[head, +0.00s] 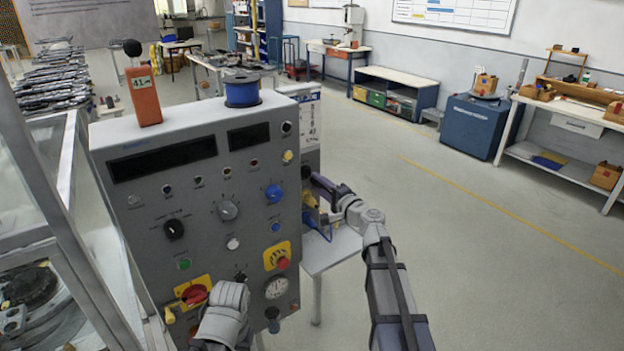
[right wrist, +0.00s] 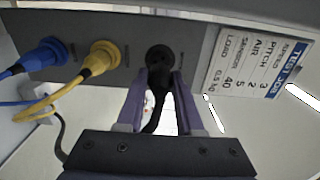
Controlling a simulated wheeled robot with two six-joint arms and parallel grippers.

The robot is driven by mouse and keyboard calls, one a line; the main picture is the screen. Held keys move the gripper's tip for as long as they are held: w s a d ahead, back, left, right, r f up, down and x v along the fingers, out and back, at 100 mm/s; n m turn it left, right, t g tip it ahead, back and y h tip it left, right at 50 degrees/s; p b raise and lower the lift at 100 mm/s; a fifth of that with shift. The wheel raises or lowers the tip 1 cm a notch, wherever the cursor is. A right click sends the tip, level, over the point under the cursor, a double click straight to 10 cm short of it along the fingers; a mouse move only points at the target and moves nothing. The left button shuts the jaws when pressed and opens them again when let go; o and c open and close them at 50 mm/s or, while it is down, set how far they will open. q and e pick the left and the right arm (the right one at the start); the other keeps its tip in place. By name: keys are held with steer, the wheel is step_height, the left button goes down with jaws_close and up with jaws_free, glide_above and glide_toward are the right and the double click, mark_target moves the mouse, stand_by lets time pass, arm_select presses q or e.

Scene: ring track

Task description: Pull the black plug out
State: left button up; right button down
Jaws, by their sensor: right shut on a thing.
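The black plug (right wrist: 159,57) sits in the upper socket row of the grey test console (head: 130,235), on its right side face. My right gripper (right wrist: 159,78) is shut on it, with one purple finger on each side. A black cable hangs from the plug between the fingers. In the head view my right gripper (head: 313,180) reaches the console's right side, and the plug is mostly hidden there. A grey part of my left arm shows low in front of the console; its fingers do not show.
A yellow plug (right wrist: 100,59) and a blue plug (right wrist: 45,58) sit in the same row, with cables hanging. A white label card (right wrist: 250,65) is on the other side. A small grey table (head: 333,250) stands below.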

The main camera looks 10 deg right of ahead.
steer(key=shift+v, duration=1.4)
